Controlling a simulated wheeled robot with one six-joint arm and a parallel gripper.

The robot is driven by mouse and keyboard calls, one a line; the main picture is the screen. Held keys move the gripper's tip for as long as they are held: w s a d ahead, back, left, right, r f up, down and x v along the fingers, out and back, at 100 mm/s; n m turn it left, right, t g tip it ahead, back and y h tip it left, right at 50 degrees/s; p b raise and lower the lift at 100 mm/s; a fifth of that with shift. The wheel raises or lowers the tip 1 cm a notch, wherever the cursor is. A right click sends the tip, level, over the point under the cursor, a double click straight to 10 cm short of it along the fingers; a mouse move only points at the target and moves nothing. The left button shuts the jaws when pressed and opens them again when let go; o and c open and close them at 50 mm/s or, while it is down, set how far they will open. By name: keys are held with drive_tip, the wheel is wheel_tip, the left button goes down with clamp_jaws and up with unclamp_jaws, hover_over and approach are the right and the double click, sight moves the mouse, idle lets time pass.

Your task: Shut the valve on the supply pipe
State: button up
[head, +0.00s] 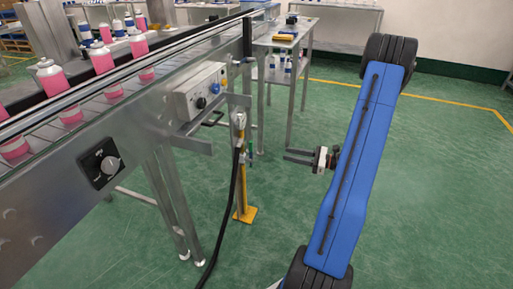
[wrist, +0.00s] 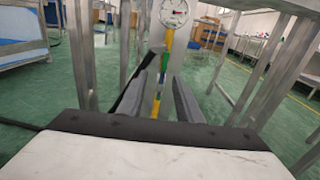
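The supply pipe (head: 240,180) is a thin yellow post on a yellow foot plate beside the conveyor. A small valve (head: 250,155) with blue and green parts sits partway up it; its handle angle is too small to tell. My gripper (head: 287,155) is to the right of the valve, at about its height in the picture, and apart from it. In the wrist view my gripper (wrist: 160,79) is open and empty. The yellow pipe (wrist: 167,42) shows beyond and between the fingers, with blue-green valve parts (wrist: 163,60) on it and a round gauge (wrist: 174,12) above.
A black hose (head: 232,195) hangs beside the pipe to the floor. The conveyor (head: 140,110) carries pink bottles (head: 52,78), with a control box (head: 203,90) on its side. A metal table (head: 290,35) stands behind. Green floor is clear around my arm.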

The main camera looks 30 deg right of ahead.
drive_tip(key=w+d+x, duration=0.1)
drive_tip(key=x, duration=1.5)
drive_tip(key=shift+w+f+m+t, duration=0.15)
drive_tip(key=shift+m+t, duration=0.15)
clamp_jaws()
